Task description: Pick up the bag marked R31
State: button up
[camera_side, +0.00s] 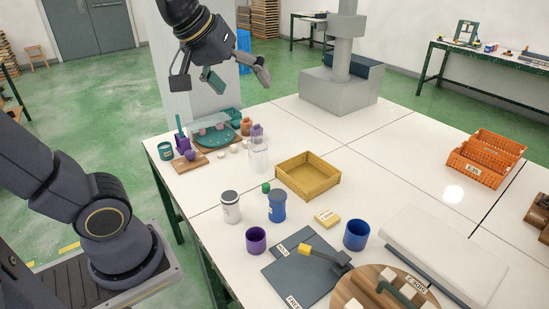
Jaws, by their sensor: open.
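My gripper (220,80) is high at the upper left of the side view, with its fingers spread and nothing between them. It hangs above the far left part of the table, well away from the things on it. No marking that I can clearly read as R31 shows. A small yellow packet (327,217) with a pale label lies flat near the middle front, left of a blue cup; its print is too small to read, and I cannot tell whether it is the bag.
A yellow tray (309,192) and an orange crate (486,172) stand on the white table. A blue cup (356,235), a purple cup (256,240) and a dark board (300,277) are at the front. A teal plate (222,138) is far left.

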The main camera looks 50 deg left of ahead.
jog(key=w+a+n, duration=0.4)
jog(key=w+a, duration=0.1)
jog(key=w, duration=0.3)
jog(key=n+g+y, duration=0.4)
jog(key=n+g, duration=0.1)
jog(key=g, duration=0.1)
send_over(257, 142)
jog(key=s+d, duration=0.3)
jog(key=d, duration=0.3)
notch_tip(257, 142, down, 33)
jog(key=x, duration=0.5)
jog(key=shift+w+a+f, duration=0.1)
jog(key=shift+w+a, duration=0.15)
jog(key=shift+c, duration=0.3)
